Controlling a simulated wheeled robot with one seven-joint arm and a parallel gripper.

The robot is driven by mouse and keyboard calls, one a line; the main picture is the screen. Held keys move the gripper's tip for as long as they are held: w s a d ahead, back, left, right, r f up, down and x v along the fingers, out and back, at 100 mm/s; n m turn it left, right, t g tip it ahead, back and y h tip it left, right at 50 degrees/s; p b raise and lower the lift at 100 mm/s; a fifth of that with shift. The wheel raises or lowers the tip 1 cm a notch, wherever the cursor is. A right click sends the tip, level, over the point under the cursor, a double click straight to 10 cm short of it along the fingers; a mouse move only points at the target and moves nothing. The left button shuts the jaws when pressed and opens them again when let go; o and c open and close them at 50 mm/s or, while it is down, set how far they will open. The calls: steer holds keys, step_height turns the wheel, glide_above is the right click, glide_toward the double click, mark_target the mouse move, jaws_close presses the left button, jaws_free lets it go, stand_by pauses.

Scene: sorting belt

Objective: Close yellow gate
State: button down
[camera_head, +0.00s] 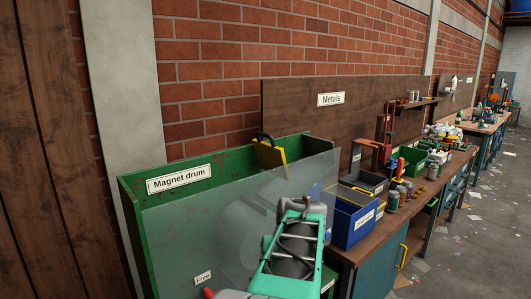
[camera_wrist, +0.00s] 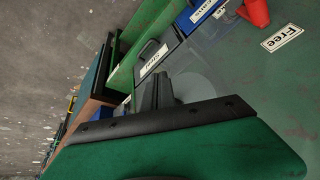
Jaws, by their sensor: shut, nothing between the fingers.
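The yellow gate (camera_head: 270,153) is a yellow plate with a black handle on top. In the head view it stands raised at the back rim of the green magnet drum housing (camera_head: 190,215), partly behind a clear panel (camera_head: 265,205). I cannot make out the gate in the wrist view. My teal and grey arm reaches over the front of the housing in the head view, and my fingers are hidden there. In the wrist view my gripper (camera_wrist: 165,92) shows as dark fingers, shut and empty, apart from the gate as far as I can see.
The clear panel (camera_head: 240,235) stands between my arm and the gate. A blue bin (camera_head: 352,224) stands right of the housing on the wooden bench. A red knob (camera_wrist: 257,12) sits near a "Free" label (camera_wrist: 282,38). The aisle floor (camera_head: 470,240) at right is open, with scraps.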

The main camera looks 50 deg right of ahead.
steer(key=w+d+r+n+t+h, duration=0.25)
steer(key=d+r, duration=0.35)
steer(key=r, duration=0.5)
steer(key=w+d+r+n+t+h, duration=0.1)
steer(key=w+d+r+n+t, duration=0.2)
steer(key=d+r, duration=0.55)
steer(key=w+a+r+n+t, duration=0.1)
steer(key=a+r+n+t, duration=0.15)
steer(key=r, duration=0.65)
steer(key=w+a+r+n+t, duration=0.1)
steer(key=a+r+n+t, duration=0.2)
steer(key=r, duration=0.6)
steer(key=w+d+f+n+p, duration=0.1)
steer(key=w+d+f+p, duration=0.3)
steer(key=w, duration=0.4)
steer(key=shift+w+d+f+g+p, duration=0.35)
steer(key=shift+d+f, duration=0.25)
steer(key=shift+d, duration=0.5)
steer(key=shift+y, duration=0.25)
